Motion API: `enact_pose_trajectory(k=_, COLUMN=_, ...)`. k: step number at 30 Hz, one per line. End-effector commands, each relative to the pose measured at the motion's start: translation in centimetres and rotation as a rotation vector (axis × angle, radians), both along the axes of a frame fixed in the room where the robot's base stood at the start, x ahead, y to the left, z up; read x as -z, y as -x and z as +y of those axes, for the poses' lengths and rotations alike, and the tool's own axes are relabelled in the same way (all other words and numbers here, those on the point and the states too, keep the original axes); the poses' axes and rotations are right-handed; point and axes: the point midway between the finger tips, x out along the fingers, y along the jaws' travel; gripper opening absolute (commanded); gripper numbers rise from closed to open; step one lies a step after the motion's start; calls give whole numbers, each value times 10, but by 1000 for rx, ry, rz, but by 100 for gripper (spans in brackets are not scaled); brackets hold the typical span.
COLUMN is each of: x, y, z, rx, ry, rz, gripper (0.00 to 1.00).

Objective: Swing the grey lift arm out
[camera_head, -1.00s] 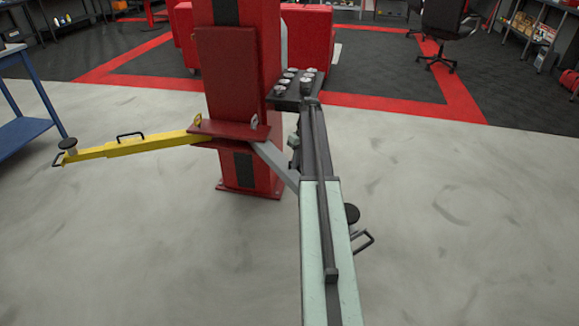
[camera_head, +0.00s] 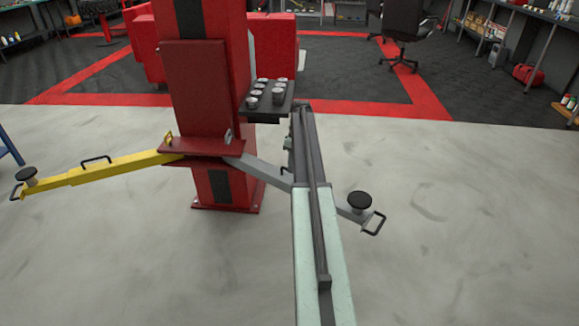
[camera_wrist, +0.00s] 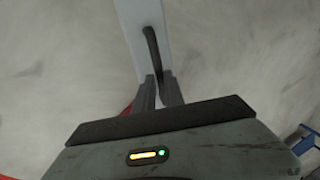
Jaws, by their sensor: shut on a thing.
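The grey lift arm (camera_head: 258,170) reaches from the base of the red post's carriage (camera_head: 205,146) toward the right. Its middle is hidden behind my own arm. Its round black pad (camera_head: 360,201) and end handle (camera_head: 375,223) show to the right of my arm. In the wrist view the grey arm (camera_wrist: 142,22) runs up from my gripper, with a black bar handle (camera_wrist: 152,48) along it. My gripper (camera_wrist: 159,88) is shut on that handle. In the head view my fingers are hidden.
A yellow lift arm (camera_head: 110,170) sticks out left from the same carriage. A dark tray (camera_head: 266,103) with several round adapters is fixed beside the red post (camera_head: 213,60). The grey floor (camera_head: 450,220) to the right is clear.

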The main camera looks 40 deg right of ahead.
Motion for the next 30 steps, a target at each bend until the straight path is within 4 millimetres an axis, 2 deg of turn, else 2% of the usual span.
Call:
enact_pose_trajectory(k=1, x=1, y=-2, z=-10, rx=6, ry=23, rz=-8, gripper=0)
enact_pose_trajectory(k=2, x=0, y=-2, z=-10, rx=5, ry=23, rz=-8, gripper=19)
enact_pose_trajectory(k=3, x=1, y=-3, z=-9, rx=3, ry=23, rz=-9, gripper=30)
enact_pose_trajectory(k=4, x=0, y=-4, z=-8, rx=2, ry=22, rz=-9, gripper=34)
enact_pose_trajectory(k=13, x=0, y=-7, z=-1, rx=-5, ry=17, rz=-8, gripper=34)
enact_pose_trajectory(k=17, x=-7, y=-7, z=-2, rx=-5, ry=16, rz=-8, gripper=34)
enact_pose_trajectory(k=20, x=-20, y=-8, z=-3, rx=-7, ry=16, rz=-7, gripper=34)
enact_pose_trajectory(k=27, x=-64, y=-10, z=-12, rx=-5, ry=17, rz=-8, gripper=34)
enact_pose_trajectory(k=30, x=-76, y=-10, z=-15, rx=-5, ry=18, rz=-8, gripper=34)
